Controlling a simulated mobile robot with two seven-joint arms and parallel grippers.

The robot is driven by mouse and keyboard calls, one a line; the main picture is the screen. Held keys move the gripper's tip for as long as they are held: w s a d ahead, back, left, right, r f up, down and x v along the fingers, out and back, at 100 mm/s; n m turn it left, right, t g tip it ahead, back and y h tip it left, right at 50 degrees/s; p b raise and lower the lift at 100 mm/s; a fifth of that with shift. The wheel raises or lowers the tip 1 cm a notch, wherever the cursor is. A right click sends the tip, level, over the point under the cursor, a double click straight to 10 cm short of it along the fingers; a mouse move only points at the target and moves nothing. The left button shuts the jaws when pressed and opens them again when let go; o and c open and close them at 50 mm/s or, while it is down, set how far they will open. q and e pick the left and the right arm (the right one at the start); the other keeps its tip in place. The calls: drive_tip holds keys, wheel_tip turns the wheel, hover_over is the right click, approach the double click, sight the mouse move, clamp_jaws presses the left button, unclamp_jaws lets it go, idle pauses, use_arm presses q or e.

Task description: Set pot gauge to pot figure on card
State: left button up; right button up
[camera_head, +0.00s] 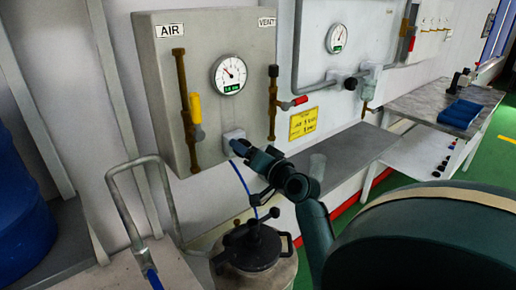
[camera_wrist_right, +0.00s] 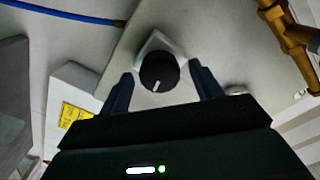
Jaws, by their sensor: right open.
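The pot gauge (camera_head: 229,75) is a round white dial with a dark needle and a small green readout on the grey panel. The yellow card (camera_head: 303,124) hangs to its right; its print is too small to read. It also shows in the right wrist view (camera_wrist_right: 74,115). Below the gauge is a pale regulator block (camera_head: 233,134). Its black knob (camera_wrist_right: 159,72) with a white mark shows in the right wrist view. My right gripper (camera_head: 241,147) is at the block, its open fingers (camera_wrist_right: 161,75) on either side of the knob; contact is unclear. My left gripper is out of view.
A yellow-handled valve (camera_head: 195,108) under AIR and a red-handled valve (camera_head: 293,102) under VENT flank the gauge. A lidded pot (camera_head: 254,252) stands below. A second gauge (camera_head: 337,38) and a bench (camera_head: 425,108) with blue trays (camera_head: 460,114) are to the right.

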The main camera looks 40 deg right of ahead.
use_arm(q)
drive_tip(key=b, duration=0.1)
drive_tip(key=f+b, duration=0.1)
drive_tip(key=b, duration=0.1)
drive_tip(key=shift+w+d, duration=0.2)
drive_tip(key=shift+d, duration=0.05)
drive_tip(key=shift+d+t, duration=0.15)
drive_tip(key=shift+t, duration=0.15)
use_arm(e)
drive_tip(key=s+a, duration=0.1)
drive_tip(key=s, duration=1.1)
drive_tip(key=shift+s+a, duration=0.25)
drive_tip(key=shift+s, duration=0.1)
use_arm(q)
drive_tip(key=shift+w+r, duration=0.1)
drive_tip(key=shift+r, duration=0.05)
